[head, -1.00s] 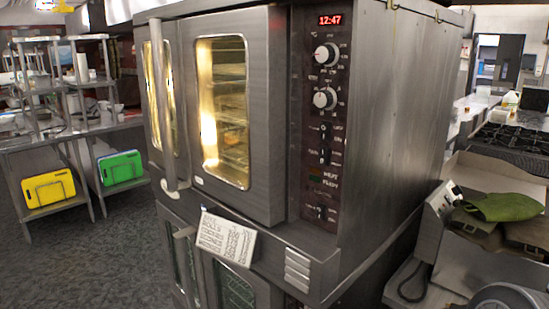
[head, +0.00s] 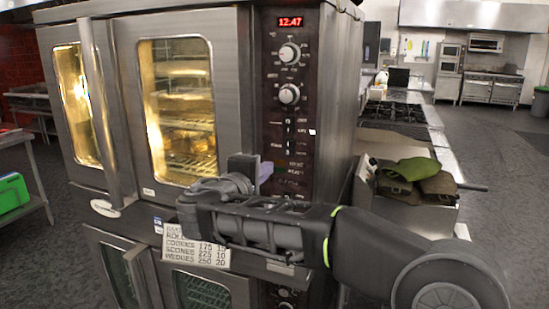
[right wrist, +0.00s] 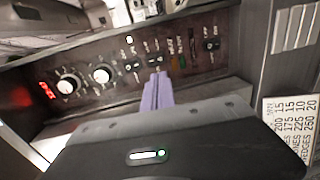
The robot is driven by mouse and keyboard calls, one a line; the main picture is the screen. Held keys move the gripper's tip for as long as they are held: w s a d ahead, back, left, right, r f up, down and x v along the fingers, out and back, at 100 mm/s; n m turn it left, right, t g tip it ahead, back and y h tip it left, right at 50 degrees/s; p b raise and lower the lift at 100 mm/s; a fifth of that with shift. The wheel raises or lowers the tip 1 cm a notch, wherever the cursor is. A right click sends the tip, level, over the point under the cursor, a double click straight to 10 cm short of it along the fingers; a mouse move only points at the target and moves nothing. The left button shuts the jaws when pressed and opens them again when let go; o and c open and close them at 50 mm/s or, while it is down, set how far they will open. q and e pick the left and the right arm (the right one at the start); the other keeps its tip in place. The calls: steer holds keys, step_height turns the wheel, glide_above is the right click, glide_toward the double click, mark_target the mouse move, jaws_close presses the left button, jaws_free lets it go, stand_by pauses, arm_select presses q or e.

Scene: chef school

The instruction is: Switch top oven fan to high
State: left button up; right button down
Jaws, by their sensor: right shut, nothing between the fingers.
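The top oven (head: 246,95) has a dark control panel (head: 312,70) with a red clock, two round knobs and several small black switches. Two rocker switches (head: 289,135) sit one above the other below the knobs; their labels are too small to read. In the right wrist view the panel is turned sideways, with the paired switches (right wrist: 135,65) near its middle and another switch (right wrist: 211,44) further right. My right gripper (head: 265,172) is at the panel's lower left. Its purple fingers (right wrist: 158,92) are shut and empty, pointing toward the paired switches; contact is unclear. My left gripper is not in view.
The oven's vertical door handle (head: 100,115) sticks out at left. A counter with green and brown cloths (head: 415,175) stands at right. Open floor lies further right.

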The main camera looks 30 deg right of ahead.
steer(key=p, duration=0.7)
glide_toward(287, 154)
steer(key=x, duration=0.6)
steer(key=shift+w+d+r, duration=0.1)
steer(key=shift+d, duration=0.1)
steer(key=shift+w+d, duration=0.15)
steer(key=shift+d, duration=0.05)
